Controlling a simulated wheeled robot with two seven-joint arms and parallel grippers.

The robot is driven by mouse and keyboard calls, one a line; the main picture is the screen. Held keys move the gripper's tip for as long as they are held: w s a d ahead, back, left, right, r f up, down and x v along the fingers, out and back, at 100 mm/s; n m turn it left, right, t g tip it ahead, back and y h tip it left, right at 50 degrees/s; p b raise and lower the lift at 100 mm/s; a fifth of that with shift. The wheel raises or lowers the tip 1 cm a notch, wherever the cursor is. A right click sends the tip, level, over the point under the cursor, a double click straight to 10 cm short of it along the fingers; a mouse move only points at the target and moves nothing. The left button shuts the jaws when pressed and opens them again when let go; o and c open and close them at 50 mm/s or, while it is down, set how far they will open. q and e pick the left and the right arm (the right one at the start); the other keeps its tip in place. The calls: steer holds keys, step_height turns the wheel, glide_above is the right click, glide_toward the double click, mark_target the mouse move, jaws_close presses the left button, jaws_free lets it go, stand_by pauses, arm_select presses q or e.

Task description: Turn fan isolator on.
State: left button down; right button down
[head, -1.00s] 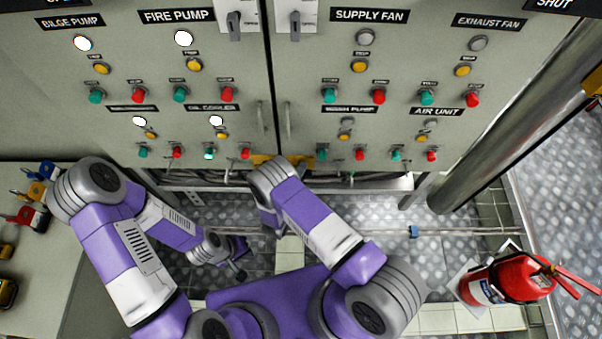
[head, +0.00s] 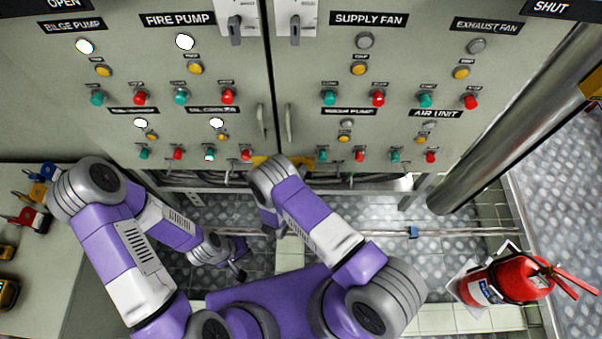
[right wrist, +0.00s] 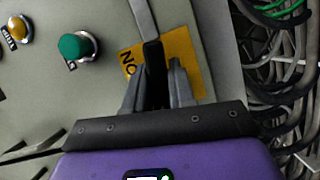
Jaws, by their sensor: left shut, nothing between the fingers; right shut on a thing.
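In the right wrist view, a lever with a grey shaft and black grip (right wrist: 154,62) lies over a yellow plate (right wrist: 186,52) with "ON" lettering, read upside down. My right gripper (right wrist: 157,82) is shut on the black grip. In the head view my right arm hides this gripper and the lever; part of the yellow plate (head: 260,161) shows beside the arm at the cabinet's lower edge. My left gripper (head: 238,272) is shut and empty, low over the floor, away from the panel. Which switch is the fan isolator is not readable here.
The grey cabinet (head: 300,85) carries several lamps, coloured buttons and two upper rotary handles (head: 235,28). A green button (right wrist: 78,46) is close to my right gripper. Cables (right wrist: 285,80) hang at the right in the wrist view. A fire extinguisher (head: 508,279) stands at right.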

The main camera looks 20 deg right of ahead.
steer(key=m, duration=0.1)
steer(key=m+y+p, duration=0.1)
steer(key=m, duration=0.1)
steer(key=shift+r+m+g+y+p, duration=0.15)
steer(key=shift+m+g+y+p, duration=0.15)
steer(key=shift+g, duration=0.1)
steer(key=m+y+p, duration=0.1)
steer(key=m, duration=0.1)
steer(key=shift+m+y, duration=0.4)
steer(key=shift+m+y+p, duration=0.45)
steer(key=shift+m+y, duration=0.35)
steer(key=shift+m, duration=0.4)
steer(key=shift+m+y, duration=0.9)
steer(key=shift+m, duration=0.4)
steer(key=c, duration=1)
jaws_free()
steer(key=shift+c, duration=0.2)
